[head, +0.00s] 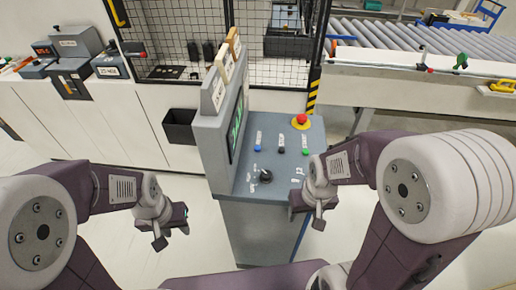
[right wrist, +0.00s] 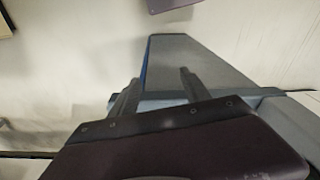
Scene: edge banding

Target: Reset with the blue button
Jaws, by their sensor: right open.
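The blue button (head: 257,149) sits at the left of the row on the sloped grey-blue control panel (head: 285,185). A black button (head: 281,151) and a green button (head: 305,152) are to its right. My right gripper (head: 304,220) is at the right side of the console, low and near its front edge, apart from the buttons. In the right wrist view its two fingers (right wrist: 155,92) are spread with nothing between them, and the console's body (right wrist: 200,65) shows beyond. My left gripper (head: 172,232) hangs left of the console; its jaw opening is not clear.
A red emergency stop (head: 302,121) on a yellow base stands at the panel's back. A black knob (head: 265,176) is near the front. An upright screen housing (head: 222,125) walls the panel's left side. A mesh fence (head: 270,60) and roller conveyor (head: 420,45) are behind.

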